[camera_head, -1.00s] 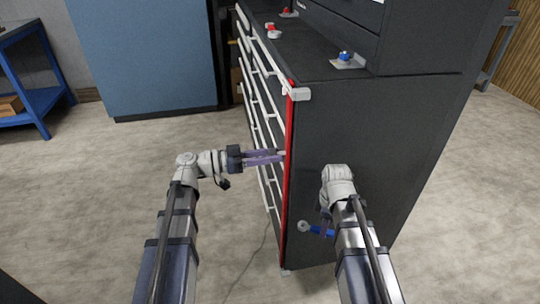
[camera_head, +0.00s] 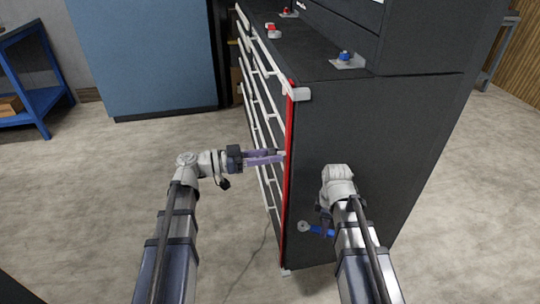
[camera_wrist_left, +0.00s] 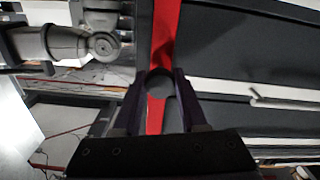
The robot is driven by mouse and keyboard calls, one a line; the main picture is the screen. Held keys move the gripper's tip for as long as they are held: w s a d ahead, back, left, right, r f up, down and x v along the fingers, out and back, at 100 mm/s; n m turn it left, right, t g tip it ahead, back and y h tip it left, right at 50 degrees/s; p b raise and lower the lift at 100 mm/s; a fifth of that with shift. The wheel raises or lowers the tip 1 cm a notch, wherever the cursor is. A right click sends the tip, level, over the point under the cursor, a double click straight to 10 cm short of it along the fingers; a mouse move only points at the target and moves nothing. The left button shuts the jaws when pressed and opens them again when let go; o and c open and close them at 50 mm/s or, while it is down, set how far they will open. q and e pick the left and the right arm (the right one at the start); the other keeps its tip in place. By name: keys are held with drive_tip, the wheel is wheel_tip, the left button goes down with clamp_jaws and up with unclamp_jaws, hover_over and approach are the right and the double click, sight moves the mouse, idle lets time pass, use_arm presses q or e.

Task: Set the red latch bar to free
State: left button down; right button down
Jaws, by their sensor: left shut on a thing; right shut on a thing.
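The red latch bar (camera_head: 289,190) runs upright along the near front corner of the dark cabinet. It also shows in the left wrist view (camera_wrist_left: 155,118), passing behind my fingers. My left gripper (camera_head: 279,155) reaches the bar at mid height from the left. In the left wrist view its fingertips (camera_wrist_left: 160,84) are shut on a dark round knob (camera_wrist_left: 159,80) in front of the bar. My right gripper (camera_head: 325,222) is at the cabinet's side, shut on a blue-gripped handle (camera_head: 318,231) with a grey ring end. My right wrist hides part of that hold.
White drawer rails (camera_head: 262,118) line the cabinet front beside the bar. A white bracket (camera_head: 301,94) sits at the bar's top. Red and blue knobs (camera_head: 346,57) stand on the cabinet top. Open floor (camera_head: 120,190) lies to the left; a blue bench (camera_head: 30,75) is farther off.

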use_arm(q)
drive_tip(key=s, duration=0.2)
drive_tip(key=s+d, duration=0.1)
drive_tip(key=s, duration=0.1)
drive_tip(key=shift+c, duration=2.3)
unclamp_jaws()
drive_tip(key=v, duration=1.2)
